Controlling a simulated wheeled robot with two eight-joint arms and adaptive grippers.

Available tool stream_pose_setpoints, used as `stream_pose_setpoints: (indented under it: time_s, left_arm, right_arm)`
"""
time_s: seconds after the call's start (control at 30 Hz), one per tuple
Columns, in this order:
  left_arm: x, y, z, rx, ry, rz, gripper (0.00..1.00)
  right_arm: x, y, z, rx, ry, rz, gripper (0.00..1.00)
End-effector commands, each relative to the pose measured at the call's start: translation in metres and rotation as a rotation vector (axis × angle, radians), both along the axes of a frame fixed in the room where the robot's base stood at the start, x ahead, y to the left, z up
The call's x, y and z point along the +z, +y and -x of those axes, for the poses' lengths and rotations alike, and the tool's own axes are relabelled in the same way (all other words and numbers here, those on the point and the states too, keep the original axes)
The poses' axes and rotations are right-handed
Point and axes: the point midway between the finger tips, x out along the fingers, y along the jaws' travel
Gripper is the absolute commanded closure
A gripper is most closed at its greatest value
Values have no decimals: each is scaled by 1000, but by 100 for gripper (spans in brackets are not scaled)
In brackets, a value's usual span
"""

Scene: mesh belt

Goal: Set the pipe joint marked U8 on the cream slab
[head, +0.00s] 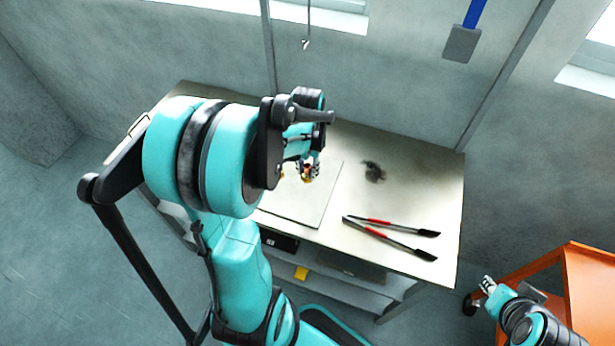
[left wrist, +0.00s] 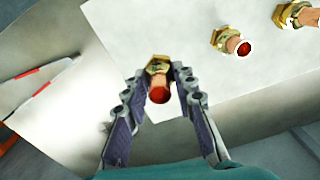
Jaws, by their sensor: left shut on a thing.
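My left gripper (head: 309,176) is over the right part of the cream slab (head: 315,212) on the workbench. In the left wrist view its fingers (left wrist: 160,90) are closed on a brass pipe joint (left wrist: 158,68) with a red end. The joint appears over the slab (left wrist: 200,75), near its edge; whether it touches the slab I cannot tell. Two similar pipe joints, one (left wrist: 232,42) and another (left wrist: 297,15), lie on the slab to the right. My arm hides them in the head view. No marking is legible. My right gripper (head: 487,285) is low at the right, away from the bench.
Two red-and-black pen-like tools (head: 395,232) lie on the bench (head: 425,185) right of the slab. A dark smudge (head: 374,171) shows behind them. An orange cart (head: 585,275) stands at the lower right. The bench's right end is clear.

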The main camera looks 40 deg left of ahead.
Motion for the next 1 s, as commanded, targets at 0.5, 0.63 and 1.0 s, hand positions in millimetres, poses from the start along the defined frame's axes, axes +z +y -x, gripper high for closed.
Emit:
stream_pose_setpoints:
  time_s: [0.5, 0.63, 1.0]
  left_arm:
    - [-49, 7, -13, -1, 0, 0, 100]
    - [-49, 7, -13, -1, 0, 0, 100]
    - [-52, 7, -13, -1, 0, 0, 53]
  right_arm:
    - [-18, 0, 0, 0, 0, 0, 74]
    - [-16, 0, 0, 0, 0, 0, 74]
    - [-19, 0, 0, 0, 0, 0, 74]
